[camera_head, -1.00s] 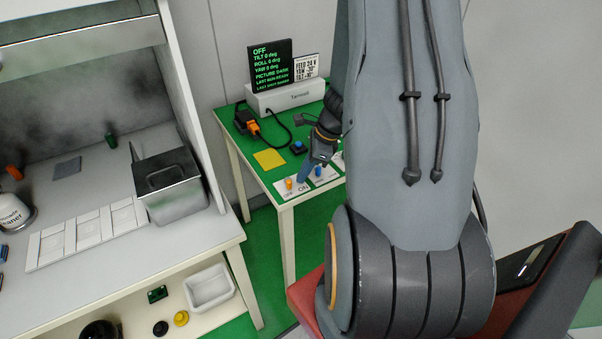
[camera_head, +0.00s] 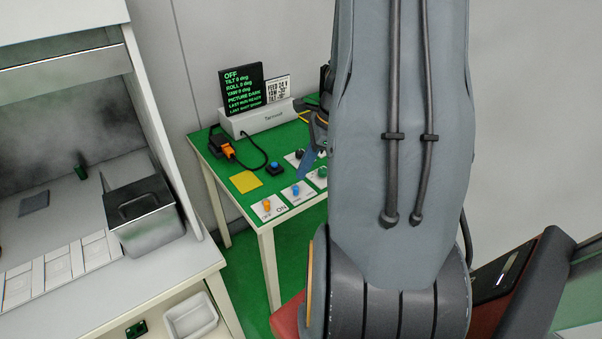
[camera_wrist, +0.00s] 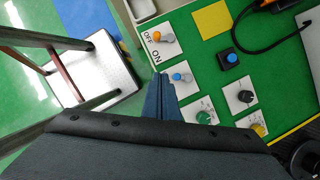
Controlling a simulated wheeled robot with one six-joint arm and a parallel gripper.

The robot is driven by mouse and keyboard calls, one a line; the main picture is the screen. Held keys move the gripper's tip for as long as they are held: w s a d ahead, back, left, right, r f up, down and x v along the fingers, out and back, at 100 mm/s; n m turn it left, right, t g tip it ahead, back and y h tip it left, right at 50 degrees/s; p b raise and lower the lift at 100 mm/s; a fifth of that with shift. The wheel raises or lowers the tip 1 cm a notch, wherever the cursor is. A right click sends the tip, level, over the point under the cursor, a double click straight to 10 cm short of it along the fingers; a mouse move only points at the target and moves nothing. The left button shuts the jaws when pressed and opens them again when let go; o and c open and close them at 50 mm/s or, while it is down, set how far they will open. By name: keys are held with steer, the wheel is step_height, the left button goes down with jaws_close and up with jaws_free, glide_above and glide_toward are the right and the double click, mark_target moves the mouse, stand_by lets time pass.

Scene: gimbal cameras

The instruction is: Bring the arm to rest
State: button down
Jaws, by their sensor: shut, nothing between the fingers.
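The fingertips are near the panel with the blue knob (camera_wrist: 178,77); I cannot tell the exact gap. My arm stands tall through the right middle of the head view and hides part of the table.
The green table (camera_head: 226,168) holds an orange switch (camera_head: 267,204), a blue button (camera_head: 275,168), a yellow square (camera_head: 245,182) and a display reading OFF (camera_head: 242,89). A fume-hood bench with a grey bin (camera_head: 148,217) stands left. A stool (camera_wrist: 97,72) shows in the wrist view.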

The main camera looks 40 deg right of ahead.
stand_by(0.5)
steer(key=s+a+r+n+h, duration=0.1)
steer(key=s+a+r+n, duration=0.1)
steer(key=a+n, duration=1)
steer(key=s+a+r+n+g+h, duration=0.1)
steer(key=a+r+n, duration=0.3)
steer(key=a+n, duration=0.8)
steer(key=shift+s+a+n+h, duration=0.15)
steer(key=shift+s+n+h, duration=0.15)
steer(key=shift+s+h, duration=0.5)
steer(key=c, duration=2.2)
jaws_free()
steer(key=shift+a+n, duration=0.2)
steer(key=shift+n, duration=0.1)
steer(key=o, duration=0.5)
steer(key=shift+s, duration=0.1)
steer(key=shift+c, duration=0.2)
steer(key=shift+a, duration=0.1)
